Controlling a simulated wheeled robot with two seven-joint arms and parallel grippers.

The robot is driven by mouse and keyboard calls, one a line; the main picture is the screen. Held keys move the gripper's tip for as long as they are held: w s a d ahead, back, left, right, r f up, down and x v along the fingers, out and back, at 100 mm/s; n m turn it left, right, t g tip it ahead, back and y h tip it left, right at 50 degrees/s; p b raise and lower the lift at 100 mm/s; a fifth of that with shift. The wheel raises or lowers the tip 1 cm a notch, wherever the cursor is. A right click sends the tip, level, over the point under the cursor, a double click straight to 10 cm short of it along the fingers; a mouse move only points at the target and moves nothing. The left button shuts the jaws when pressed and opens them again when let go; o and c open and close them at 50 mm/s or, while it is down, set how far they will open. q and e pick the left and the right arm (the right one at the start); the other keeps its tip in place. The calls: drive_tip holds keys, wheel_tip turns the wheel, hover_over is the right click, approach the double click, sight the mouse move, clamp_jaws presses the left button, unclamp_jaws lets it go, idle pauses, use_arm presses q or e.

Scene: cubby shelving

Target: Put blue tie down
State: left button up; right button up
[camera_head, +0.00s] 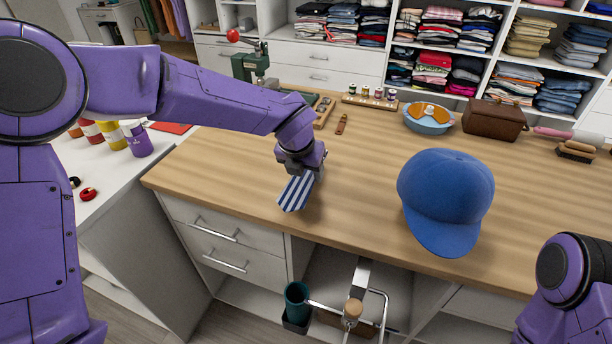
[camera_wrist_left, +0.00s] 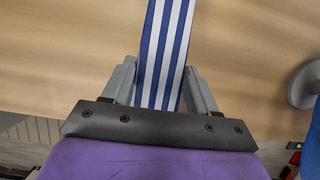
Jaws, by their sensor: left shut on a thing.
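The blue tie (camera_head: 295,193) has blue and white stripes and is at the wooden counter (camera_head: 367,200), left of the blue cap. My left gripper (camera_head: 302,165) is over the tie, low above the counter. In the left wrist view, the tie (camera_wrist_left: 168,50) runs between the two fingers of my left gripper (camera_wrist_left: 162,85), which is shut on it. The tie's far end lies out of the wrist view. I cannot tell whether the tie touches the counter. Only part of my right arm shows at the lower right; its gripper is not in view.
A blue cap (camera_head: 445,200) sits on the counter at the right. Behind are a blue bowl (camera_head: 428,118), a brown box (camera_head: 494,119), a brush (camera_head: 576,151), small bottles (camera_head: 378,94) and a green press (camera_head: 250,66). The counter between tie and cap is clear.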

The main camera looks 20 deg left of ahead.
sight(305, 176)
use_arm(q)
drive_tip(key=x, duration=0.3)
drive_tip(key=shift+s+f, duration=0.25)
drive_tip(key=shift+f, duration=0.25)
drive_tip(key=shift+s, duration=0.1)
drive_tip(key=shift+f, duration=0.15)
drive_tip(key=o, duration=1.1)
drive_tip(key=shift+s+r, duration=0.1)
drive_tip(key=shift+r, duration=0.4)
drive_tip(key=v, duration=1.1)
drive_tip(key=shift+s+r, duration=0.1)
drive_tip(key=shift+r, duration=0.05)
